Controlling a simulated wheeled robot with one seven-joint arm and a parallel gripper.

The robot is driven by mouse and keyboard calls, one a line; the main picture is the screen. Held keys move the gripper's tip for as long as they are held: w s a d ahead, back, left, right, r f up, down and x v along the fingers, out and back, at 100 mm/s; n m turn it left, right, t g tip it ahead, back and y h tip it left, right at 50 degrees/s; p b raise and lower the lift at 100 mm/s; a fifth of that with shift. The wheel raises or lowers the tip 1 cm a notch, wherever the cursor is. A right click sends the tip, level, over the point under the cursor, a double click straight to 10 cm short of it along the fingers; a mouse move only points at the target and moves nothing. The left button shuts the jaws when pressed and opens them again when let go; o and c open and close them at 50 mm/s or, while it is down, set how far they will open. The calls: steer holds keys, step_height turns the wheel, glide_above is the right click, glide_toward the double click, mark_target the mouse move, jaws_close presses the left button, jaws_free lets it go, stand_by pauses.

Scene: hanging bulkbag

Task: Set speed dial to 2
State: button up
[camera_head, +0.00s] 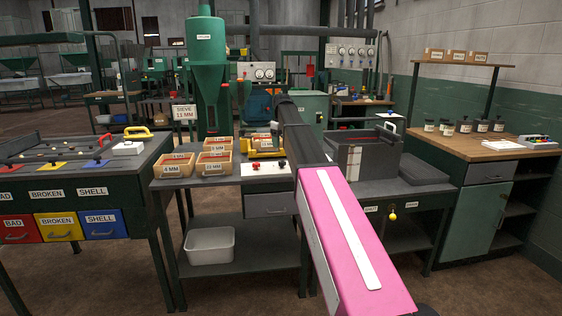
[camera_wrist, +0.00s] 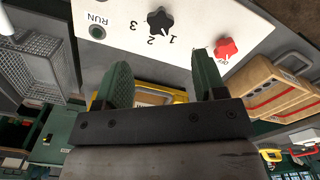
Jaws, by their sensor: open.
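The speed dial (camera_wrist: 159,21) is a small black knob on a white panel (camera_wrist: 205,20), with the numbers 1, 2 and 3 printed beside it in the wrist view. In the head view the panel (camera_head: 262,170) is on the middle bench, beside my pink arm; my fingers cannot be made out there.
A red knob (camera_wrist: 227,48) and a green RUN button (camera_wrist: 97,32) flank the dial. Wooden bins (camera_head: 213,161) stand left of the panel. A dark open-topped box (camera_head: 372,155) stands to the right. A white tub (camera_head: 210,245) sits on the lower shelf.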

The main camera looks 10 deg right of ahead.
mark_target(282, 162)
step_height(282, 162, down, 9)
steer(key=shift+f, duration=0.1)
stand_by(0.3)
steer(key=c, duration=0.9)
